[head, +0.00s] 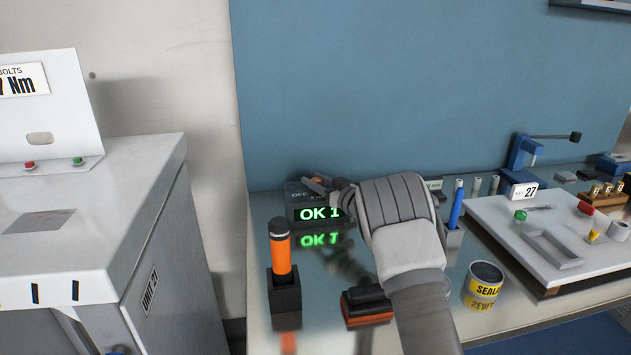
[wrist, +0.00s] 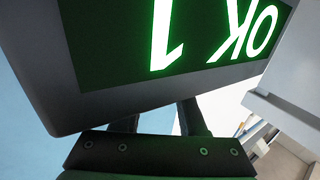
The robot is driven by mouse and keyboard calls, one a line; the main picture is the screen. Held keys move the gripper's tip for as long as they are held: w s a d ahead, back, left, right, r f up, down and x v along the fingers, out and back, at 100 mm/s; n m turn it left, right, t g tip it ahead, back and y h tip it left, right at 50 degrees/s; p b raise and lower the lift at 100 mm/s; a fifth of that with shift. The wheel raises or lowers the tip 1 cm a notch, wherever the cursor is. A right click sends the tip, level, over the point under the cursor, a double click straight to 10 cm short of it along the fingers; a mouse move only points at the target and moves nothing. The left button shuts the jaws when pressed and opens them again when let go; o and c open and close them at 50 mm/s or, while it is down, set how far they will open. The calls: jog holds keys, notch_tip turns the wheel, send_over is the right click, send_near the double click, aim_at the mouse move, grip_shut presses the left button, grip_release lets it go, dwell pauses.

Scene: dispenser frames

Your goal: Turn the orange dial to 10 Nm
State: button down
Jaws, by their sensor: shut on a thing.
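A dark tester box (head: 305,198) stands at the back of the bench against the blue panel. Its green display reads "OK 1" in the head view, and part of an "OFF" label shows on its top. A small bit of the orange dial (head: 316,181) shows on top of the box; its pointer and scale cannot be read. My gripper (head: 331,187) reaches over the box from the right and is shut on the dial, hiding most of it. In the wrist view the display (wrist: 165,45) fills the top, upside down, and the fingers (wrist: 160,122) pass behind the box edge.
An orange-handled tool (head: 281,255) stands upright in a black holder, front left. A black and orange block (head: 367,305) and a sealant can (head: 484,284) stand near my arm. A white tray (head: 490,215) with small parts lies right. A white cabinet (head: 80,215) stands left.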

jog(key=shift+r, duration=0.1)
jog(key=shift+c, duration=2.3)
grip_release()
jog(key=v, duration=1.7)
jog(key=shift+s, duration=0.15)
jog(key=shift+d, duration=0.1)
